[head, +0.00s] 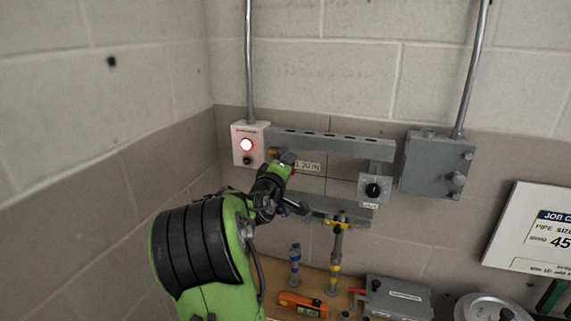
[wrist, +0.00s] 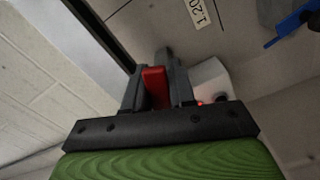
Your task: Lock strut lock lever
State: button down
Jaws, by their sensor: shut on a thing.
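In the wrist view my gripper (wrist: 157,92) is shut on a red lever-like piece (wrist: 155,82), which stands between the two dark fingers. I take this to be the strut lock lever; its far end and pivot are hidden. In the head view my gripper (head: 289,158) is at the left part of the grey wall frame, below its upper rail (head: 335,146) and left of the "1.20" label (head: 307,166).
A white box with a lit red light (head: 247,145) is just left of the gripper. A dial box (head: 373,190) and a grey junction box (head: 437,163) are to the right. Below, a bench holds upright posts (head: 335,255), an orange meter (head: 303,305) and a grey case (head: 398,297).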

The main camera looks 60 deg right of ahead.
jog(key=shift+r+n, duration=0.2)
jog(key=shift+n, duration=0.3)
jog(key=shift+p, duration=0.3)
jog(key=c, duration=1)
grip_release()
jog(key=shift+r, duration=0.1)
